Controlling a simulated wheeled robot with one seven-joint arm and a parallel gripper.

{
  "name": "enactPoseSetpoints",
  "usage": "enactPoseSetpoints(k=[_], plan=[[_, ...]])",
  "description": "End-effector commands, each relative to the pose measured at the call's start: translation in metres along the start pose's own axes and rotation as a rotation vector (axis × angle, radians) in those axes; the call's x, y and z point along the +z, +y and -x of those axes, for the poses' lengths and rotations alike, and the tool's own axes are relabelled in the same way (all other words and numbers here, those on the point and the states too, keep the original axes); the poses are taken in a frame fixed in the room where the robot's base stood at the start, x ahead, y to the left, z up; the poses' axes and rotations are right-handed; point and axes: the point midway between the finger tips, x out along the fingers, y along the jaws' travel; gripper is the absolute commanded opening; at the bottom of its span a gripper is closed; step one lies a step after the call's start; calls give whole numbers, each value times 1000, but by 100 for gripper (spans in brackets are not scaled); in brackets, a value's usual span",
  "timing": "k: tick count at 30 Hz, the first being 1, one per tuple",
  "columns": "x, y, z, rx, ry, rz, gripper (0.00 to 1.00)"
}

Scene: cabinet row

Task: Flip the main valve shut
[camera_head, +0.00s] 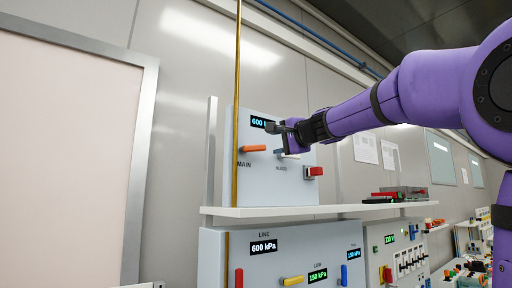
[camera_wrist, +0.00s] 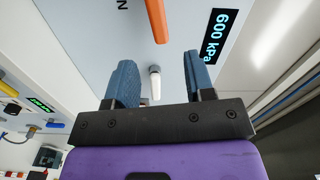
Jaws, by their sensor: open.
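The main valve's orange lever (camera_head: 254,149) lies horizontal on the upper panel (camera_head: 240,185), just above the word MAIN. In the wrist view the orange lever (camera_wrist: 157,20) is beyond my fingertips, near the top edge. My gripper (camera_head: 280,138) is in front of the panel, just right of the orange lever, and partly covers the display. In the wrist view my gripper (camera_wrist: 159,75) is open, with a pale lever (camera_wrist: 155,86) showing between its fingers. This pale lever (camera_head: 289,156) is right of the orange one; I cannot tell if a finger touches it.
A red knob (camera_head: 314,171) is at the panel's lower right. A pressure display (camera_wrist: 216,38) reads 600 kPa. A vertical brass pipe (camera_head: 237,90) runs along the panel's left side. Below the white shelf (camera_head: 290,211), another panel carries red, yellow and blue levers.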

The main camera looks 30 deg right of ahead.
Motion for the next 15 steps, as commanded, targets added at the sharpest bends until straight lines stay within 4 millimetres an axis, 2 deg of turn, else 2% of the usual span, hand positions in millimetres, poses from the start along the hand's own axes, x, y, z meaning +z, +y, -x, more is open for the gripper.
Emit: enactPoseSetpoints(k=[15], plan=[[2, 2, -82, 4, -4, 2, 49]])
